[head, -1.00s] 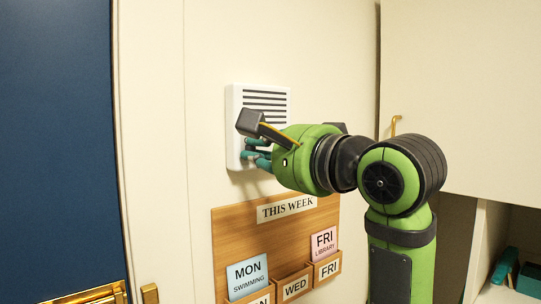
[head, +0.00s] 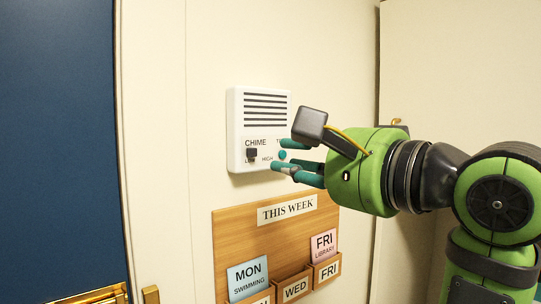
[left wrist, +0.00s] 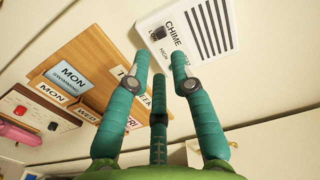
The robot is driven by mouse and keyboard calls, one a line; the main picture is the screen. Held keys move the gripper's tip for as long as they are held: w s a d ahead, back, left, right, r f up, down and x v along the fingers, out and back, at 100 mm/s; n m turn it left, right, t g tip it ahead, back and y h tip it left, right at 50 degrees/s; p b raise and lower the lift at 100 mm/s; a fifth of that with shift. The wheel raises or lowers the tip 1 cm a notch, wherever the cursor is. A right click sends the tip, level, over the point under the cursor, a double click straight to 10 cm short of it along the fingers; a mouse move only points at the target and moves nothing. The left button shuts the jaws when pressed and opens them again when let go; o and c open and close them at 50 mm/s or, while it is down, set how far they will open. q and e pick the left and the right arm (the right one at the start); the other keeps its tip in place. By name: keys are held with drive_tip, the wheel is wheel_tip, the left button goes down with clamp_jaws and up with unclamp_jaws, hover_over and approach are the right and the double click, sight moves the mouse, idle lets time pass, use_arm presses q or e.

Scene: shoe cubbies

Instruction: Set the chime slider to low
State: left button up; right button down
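The white chime box (head: 238,120) is on the wall, with dark slats across its top. Its dark slider knob (head: 251,154) sits at the left end, over the partly covered LOW label, with HIGH to its right. In the left wrist view the knob (left wrist: 158,33) shows near the top, beyond the fingertips. My left gripper (head: 284,157) is just right of the knob, in front of the box's lower right, apart from the knob. Its teal fingers (left wrist: 160,60) are spread with nothing between them. My right gripper is out of view.
A wooden THIS WEEK board (head: 232,225) with day cards hangs below the box. A blue door (head: 60,140) with brass hardware is at the left. A pale cabinet door (head: 455,70) is at the right. The wall left of the box is clear.

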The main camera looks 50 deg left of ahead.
use_arm(q)
drive_tip(key=shift+s+d, duration=0.2)
drive_tip(key=shift+d, duration=1.7)
